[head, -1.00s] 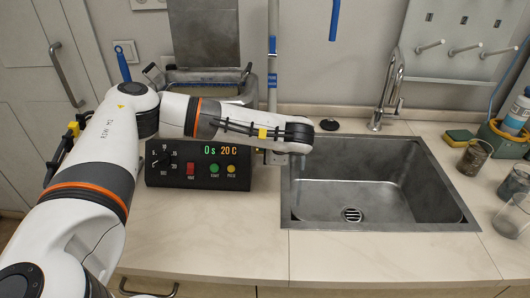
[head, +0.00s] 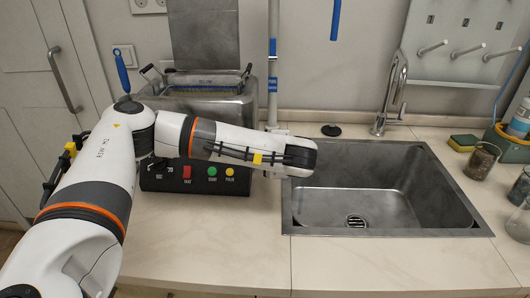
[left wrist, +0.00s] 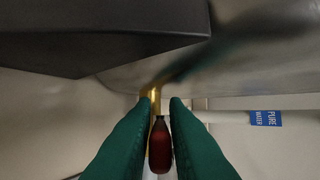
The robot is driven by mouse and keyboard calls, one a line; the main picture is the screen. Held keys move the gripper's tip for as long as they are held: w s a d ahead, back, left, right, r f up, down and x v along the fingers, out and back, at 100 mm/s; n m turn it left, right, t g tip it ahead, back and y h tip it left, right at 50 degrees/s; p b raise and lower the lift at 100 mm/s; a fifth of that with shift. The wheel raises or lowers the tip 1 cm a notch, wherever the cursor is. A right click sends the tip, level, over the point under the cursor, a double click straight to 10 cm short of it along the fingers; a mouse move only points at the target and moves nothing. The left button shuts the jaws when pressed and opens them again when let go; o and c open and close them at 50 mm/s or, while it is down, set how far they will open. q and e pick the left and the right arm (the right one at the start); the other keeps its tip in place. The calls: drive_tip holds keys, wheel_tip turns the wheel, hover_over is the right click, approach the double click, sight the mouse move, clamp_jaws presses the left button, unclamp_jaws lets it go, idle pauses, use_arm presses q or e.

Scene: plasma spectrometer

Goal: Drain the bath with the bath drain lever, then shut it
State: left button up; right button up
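The bath (head: 215,105) is a grey metal tank at the back left, behind a black control box (head: 220,180) with red, green and yellow buttons. The bath drain lever (left wrist: 159,148) shows in the left wrist view as a dark red handle on a brass stem (left wrist: 154,98), below the tank's metal side. My left gripper (left wrist: 161,104) has its green fingers on both sides of the red handle, with no clear gap. It appears shut on it. In the head view my left forearm hides the left gripper and the lever. My right gripper is not in view.
A steel sink (head: 385,190) is set in the counter to the right, with a tap (head: 391,95) behind it. A pipe labelled pure water (left wrist: 265,118) runs near the gripper. Beakers and a sponge (head: 464,142) stand at the far right. The front counter is clear.

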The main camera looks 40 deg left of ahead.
use_arm(q)
drive_tip(key=o, duration=0.3)
drive_tip(key=shift+d, duration=0.1)
drive_tip(key=v, duration=1.2)
drive_tip(key=shift+p, duration=0.3)
